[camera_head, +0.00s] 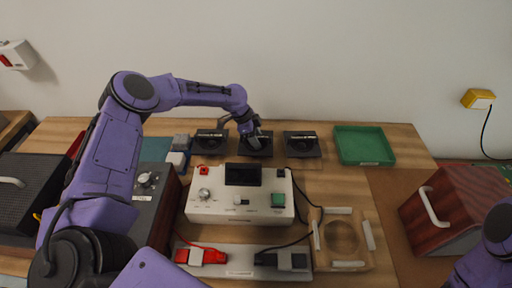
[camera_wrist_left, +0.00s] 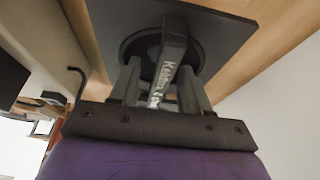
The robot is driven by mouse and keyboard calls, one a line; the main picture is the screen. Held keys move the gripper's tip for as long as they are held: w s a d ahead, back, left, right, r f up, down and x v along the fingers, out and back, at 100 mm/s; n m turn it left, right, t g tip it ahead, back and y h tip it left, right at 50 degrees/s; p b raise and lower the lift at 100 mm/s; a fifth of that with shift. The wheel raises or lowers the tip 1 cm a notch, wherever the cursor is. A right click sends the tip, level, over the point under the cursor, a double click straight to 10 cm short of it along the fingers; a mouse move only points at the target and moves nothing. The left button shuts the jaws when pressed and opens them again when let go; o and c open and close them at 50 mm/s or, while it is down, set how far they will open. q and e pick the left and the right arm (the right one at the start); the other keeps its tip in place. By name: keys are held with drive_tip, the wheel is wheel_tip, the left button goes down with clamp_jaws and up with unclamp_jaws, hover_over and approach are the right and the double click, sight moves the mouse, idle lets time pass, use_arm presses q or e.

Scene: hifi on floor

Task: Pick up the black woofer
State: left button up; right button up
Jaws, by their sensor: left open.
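Three black square units, each with a round part, stand in a row at the back of the table: a left one (camera_head: 210,142), a middle one (camera_head: 257,148) and a right one (camera_head: 302,145). Their labels are too small to tell which is the woofer. My left gripper (camera_head: 254,134) is at the middle unit, partly hiding it. In the left wrist view, a black plate (camera_wrist_left: 222,38) carries a round disc and a raised bar with white lettering (camera_wrist_left: 170,62). The left gripper's fingers (camera_wrist_left: 160,88) are open on both sides of this bar. My right gripper is out of view.
A white device with knobs (camera_head: 238,212) stands in front of the row. A green tray (camera_head: 363,145) lies at right. A wooden frame (camera_head: 341,240) and a red-brown box with a handle (camera_head: 455,210) are nearer right. A dark box (camera_head: 28,190) is at left.

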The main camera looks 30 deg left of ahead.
use_arm(q)
clamp_jaws()
idle(0.3)
